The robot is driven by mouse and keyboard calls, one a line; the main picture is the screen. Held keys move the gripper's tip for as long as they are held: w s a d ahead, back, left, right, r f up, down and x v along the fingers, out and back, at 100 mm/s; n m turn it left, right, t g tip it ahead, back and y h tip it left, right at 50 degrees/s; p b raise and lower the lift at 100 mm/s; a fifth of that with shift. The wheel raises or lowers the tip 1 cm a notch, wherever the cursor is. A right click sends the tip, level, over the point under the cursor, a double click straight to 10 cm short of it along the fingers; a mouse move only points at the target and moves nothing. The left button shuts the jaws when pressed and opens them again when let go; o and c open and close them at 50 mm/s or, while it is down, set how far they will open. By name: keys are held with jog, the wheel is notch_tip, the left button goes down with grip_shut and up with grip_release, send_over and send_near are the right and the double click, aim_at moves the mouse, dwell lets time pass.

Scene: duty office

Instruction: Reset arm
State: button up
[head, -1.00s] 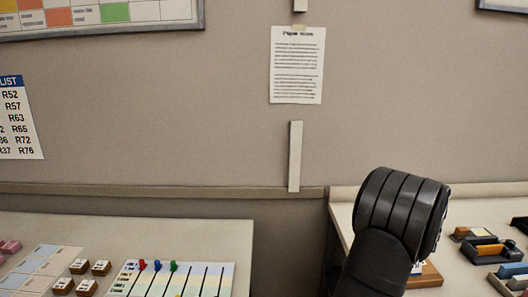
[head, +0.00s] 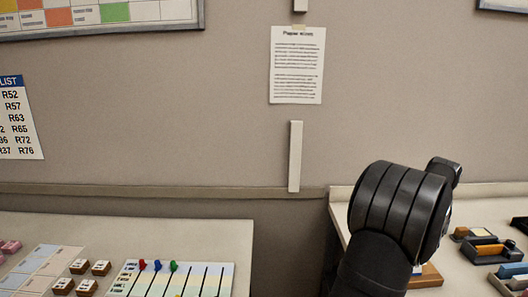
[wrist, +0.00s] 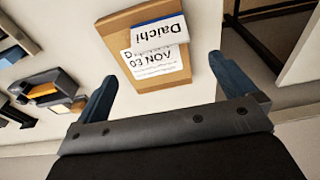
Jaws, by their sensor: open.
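My gripper (wrist: 161,68) is open in the wrist view, its two blue fingers spread apart with nothing between them. Beyond the fingers, a brown wooden block (wrist: 176,95) lies on the white desk. It bears a white label and a card (wrist: 158,35) reading "Daichi". The head view shows my black arm rising over the left part of the right-hand desk; my fingers are hidden there. A wooden edge (head: 428,277) shows behind my arm.
Dark trays with coloured items (head: 492,250) stand on the right desk (head: 343,206). The left desk holds a striped board with pegs (head: 180,280) and several small wooden blocks (head: 90,268). A gap separates the desks. A wall with posted sheets (head: 297,65) stands behind.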

jog(key=f, duration=0.3)
jog(key=w+f, duration=0.1)
jog(key=f, duration=0.6)
jog(key=shift+w+f, duration=0.3)
jog(key=shift+f, duration=0.05)
notch_tip(320, 180, up, 5)
jog(key=shift+f, duration=0.1)
jog(key=s+d+r, duration=0.4)
jog(key=s+r, duration=0.3)
jog(key=s, duration=0.4)
jog(key=s+d+f, duration=0.4)
jog(key=s+d, duration=0.6)
jog(key=d, duration=0.3)
jog(key=shift+m, duration=0.3)
jog(key=w+f, duration=0.2)
jog(key=w, duration=0.1)
jog(key=w+f, duration=0.3)
jog(key=w, duration=0.1)
jog(key=w+f, duration=0.3)
jog(key=w, duration=0.1)
jog(key=shift+f, duration=0.5)
jog(key=shift+r, duration=0.15)
